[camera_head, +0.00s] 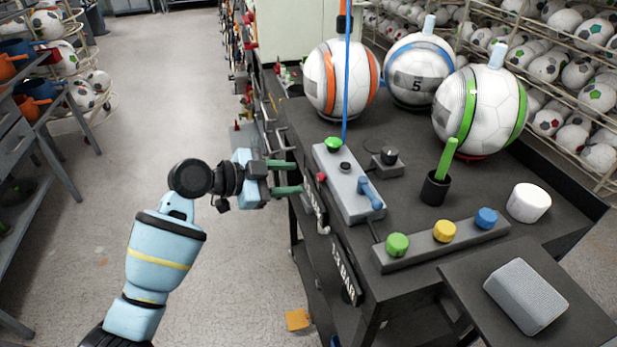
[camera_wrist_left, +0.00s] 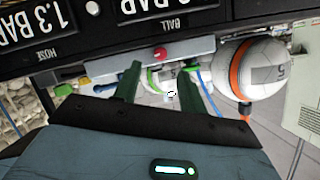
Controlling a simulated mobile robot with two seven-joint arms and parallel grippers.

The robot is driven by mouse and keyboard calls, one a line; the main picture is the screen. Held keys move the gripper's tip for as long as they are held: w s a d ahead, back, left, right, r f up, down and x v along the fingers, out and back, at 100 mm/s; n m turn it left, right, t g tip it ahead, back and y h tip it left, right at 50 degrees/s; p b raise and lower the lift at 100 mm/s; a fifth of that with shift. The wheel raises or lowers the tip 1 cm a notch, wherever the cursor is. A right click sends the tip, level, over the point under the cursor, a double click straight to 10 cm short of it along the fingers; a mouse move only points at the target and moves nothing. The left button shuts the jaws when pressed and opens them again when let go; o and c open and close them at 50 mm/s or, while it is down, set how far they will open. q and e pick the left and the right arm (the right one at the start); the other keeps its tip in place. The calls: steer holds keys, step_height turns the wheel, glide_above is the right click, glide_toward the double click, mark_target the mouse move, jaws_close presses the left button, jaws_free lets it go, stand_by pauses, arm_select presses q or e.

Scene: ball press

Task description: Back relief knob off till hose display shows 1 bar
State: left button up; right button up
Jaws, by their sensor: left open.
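A small red knob (camera_head: 321,177) sits on the near left side of the grey valve block (camera_head: 352,190); I take it for the relief knob. It also shows in the left wrist view (camera_wrist_left: 160,53), ahead of and roughly between the fingers. My left gripper (camera_head: 298,177) is open and empty, its green fingers pointing at the knob with a gap left. The hose display (camera_wrist_left: 38,25) appears upside down in the left wrist view and reads 1.3 BAR; the head view shows it steeply (camera_head: 346,276). The ball display (camera_wrist_left: 165,8) is partly cut off. My right gripper is out of view.
A blue lever (camera_head: 370,193) and a green knob (camera_head: 333,144) sit on the block. A blue hose (camera_head: 347,80) rises behind it. Green, yellow and blue buttons (camera_head: 443,232) line a bar nearby. Several balls (camera_head: 342,80) stand behind.

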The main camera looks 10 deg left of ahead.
mark_target(318, 178)
arm_select(q)
steer(key=shift+x, duration=2.8)
jaws_close()
